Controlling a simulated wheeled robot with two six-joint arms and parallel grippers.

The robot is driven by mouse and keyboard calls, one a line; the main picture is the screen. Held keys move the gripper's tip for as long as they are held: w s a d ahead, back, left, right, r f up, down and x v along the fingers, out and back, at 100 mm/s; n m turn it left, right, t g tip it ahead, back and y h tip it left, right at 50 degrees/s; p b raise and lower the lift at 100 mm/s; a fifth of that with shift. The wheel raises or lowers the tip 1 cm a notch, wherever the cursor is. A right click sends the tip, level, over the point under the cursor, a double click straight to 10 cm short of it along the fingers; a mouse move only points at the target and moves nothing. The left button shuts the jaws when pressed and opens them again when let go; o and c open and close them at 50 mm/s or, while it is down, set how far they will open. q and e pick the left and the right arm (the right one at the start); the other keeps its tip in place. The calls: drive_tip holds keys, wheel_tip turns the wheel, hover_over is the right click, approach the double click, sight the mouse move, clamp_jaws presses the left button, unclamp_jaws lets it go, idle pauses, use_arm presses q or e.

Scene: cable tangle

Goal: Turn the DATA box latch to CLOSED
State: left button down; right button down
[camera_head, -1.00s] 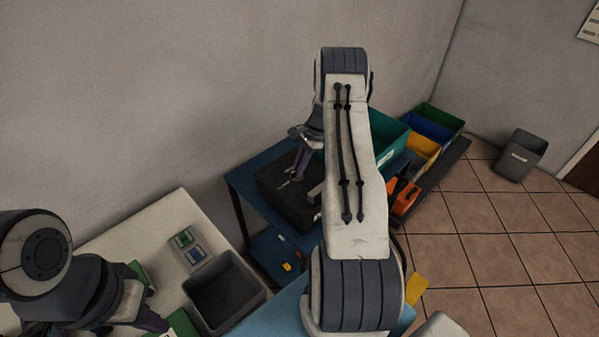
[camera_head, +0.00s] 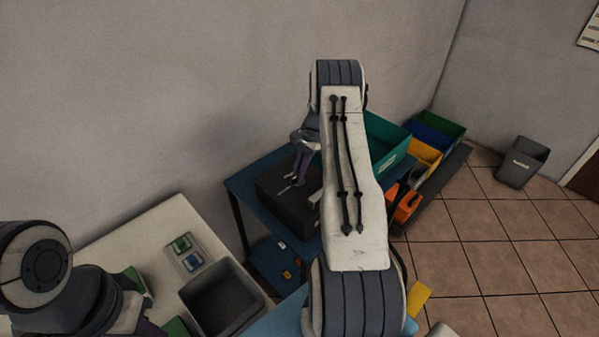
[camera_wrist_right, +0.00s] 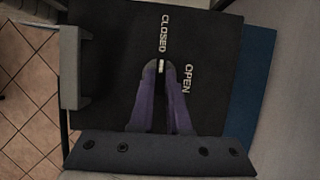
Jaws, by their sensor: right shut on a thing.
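The black DATA box (camera_head: 274,196) stands on the blue table, partly hidden behind my right arm in the head view. In the right wrist view its dark top (camera_wrist_right: 110,60) carries the white words CLOSED (camera_wrist_right: 166,33) and OPEN (camera_wrist_right: 187,79). My right gripper (camera_wrist_right: 161,68) is over the box top, shut on the small white latch (camera_wrist_right: 161,66). The latch's visible end lies just below the word CLOSED; the rest is hidden between the fingers. In the head view the right gripper (camera_head: 297,181) reaches down to the box. My left gripper (camera_head: 150,326) is at the bottom left, partly cut off, its jaws unclear.
A teal bin (camera_head: 384,143) stands behind my right arm, with blue (camera_head: 432,134) and yellow (camera_head: 424,153) bins beyond. An orange object (camera_head: 407,205) lies near them. A grey open bin (camera_head: 250,277) stands on the white table (camera_head: 130,225). A grey handle-like part (camera_wrist_right: 72,65) edges the box.

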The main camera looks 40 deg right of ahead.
drive_tip(key=c, duration=0.9)
unclamp_jaws()
drive_tip(key=b+v, duration=0.2)
drive_tip(key=v, duration=0.8)
drive_tip(key=shift+r+b, duration=0.3)
drive_tip(key=shift+b, duration=0.05)
drive_tip(key=shift+w, duration=0.1)
